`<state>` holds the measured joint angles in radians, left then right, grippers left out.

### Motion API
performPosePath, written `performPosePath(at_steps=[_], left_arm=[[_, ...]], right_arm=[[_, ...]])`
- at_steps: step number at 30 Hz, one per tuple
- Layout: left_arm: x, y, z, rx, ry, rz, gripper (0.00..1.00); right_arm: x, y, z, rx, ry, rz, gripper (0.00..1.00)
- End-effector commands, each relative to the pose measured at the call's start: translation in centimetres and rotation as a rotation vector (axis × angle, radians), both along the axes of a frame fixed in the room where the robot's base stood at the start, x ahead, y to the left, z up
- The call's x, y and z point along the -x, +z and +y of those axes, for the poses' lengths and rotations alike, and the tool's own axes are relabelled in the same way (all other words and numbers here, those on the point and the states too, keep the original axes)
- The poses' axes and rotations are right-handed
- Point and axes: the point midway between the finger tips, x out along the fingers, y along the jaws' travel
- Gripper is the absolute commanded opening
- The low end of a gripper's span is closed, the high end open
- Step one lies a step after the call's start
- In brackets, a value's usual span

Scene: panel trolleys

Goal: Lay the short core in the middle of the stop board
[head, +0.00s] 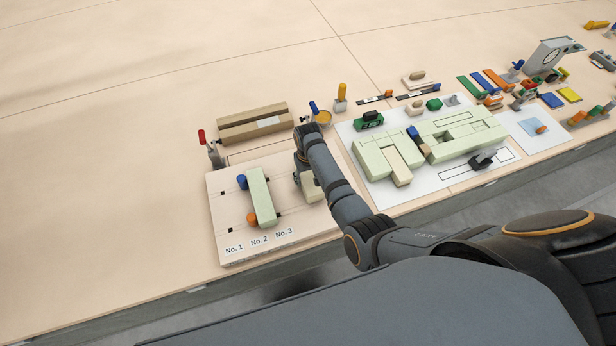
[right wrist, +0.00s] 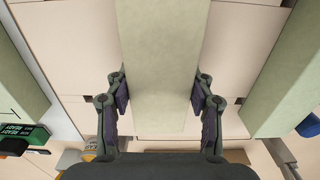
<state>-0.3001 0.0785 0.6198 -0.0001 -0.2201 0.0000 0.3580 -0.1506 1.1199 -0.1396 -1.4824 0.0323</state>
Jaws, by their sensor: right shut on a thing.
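The stop board (head: 222,215) is a pale board with labels No. 1, No. 2 and No. 3 along its front edge. A pale green bar (head: 262,198) lies on it, with a blue peg (head: 241,181) and an orange peg (head: 252,218) at its left side. My right gripper (head: 301,181) is over the board's right part, shut on a pale green core (head: 311,188). In the right wrist view, the core (right wrist: 163,45) runs between both fingers (right wrist: 160,93). My arm hides part of it in the head view; I cannot tell whether it touches the board. My left gripper is not in view.
A brown open box (head: 253,124) lies behind the board, with a red-topped clamp (head: 202,138) at its left. To the right, a white sheet (head: 400,198) carries a pale green block assembly (head: 460,136). The table left of the board is clear.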

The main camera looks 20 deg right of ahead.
Motion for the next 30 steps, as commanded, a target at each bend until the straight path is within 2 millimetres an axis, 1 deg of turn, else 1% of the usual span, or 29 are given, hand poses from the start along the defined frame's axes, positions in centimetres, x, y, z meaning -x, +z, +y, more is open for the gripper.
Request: performPosePath(at_steps=[16,17,22,30], left_arm=[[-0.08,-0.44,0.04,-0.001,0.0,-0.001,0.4],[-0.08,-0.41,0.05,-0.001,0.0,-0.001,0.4],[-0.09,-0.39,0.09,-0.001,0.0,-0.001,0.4],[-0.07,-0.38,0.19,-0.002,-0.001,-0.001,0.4]], right_arm=[[-0.01,-0.88,-0.02,0.0,0.0,0.0,0.39],[-0.02,-0.85,-0.01,0.0,0.0,-0.001,0.56],[-0.01,-0.82,-0.02,0.0,0.0,0.0,0.79],[-0.01,-0.82,-0.02,0.0,0.0,0.0,0.8]])
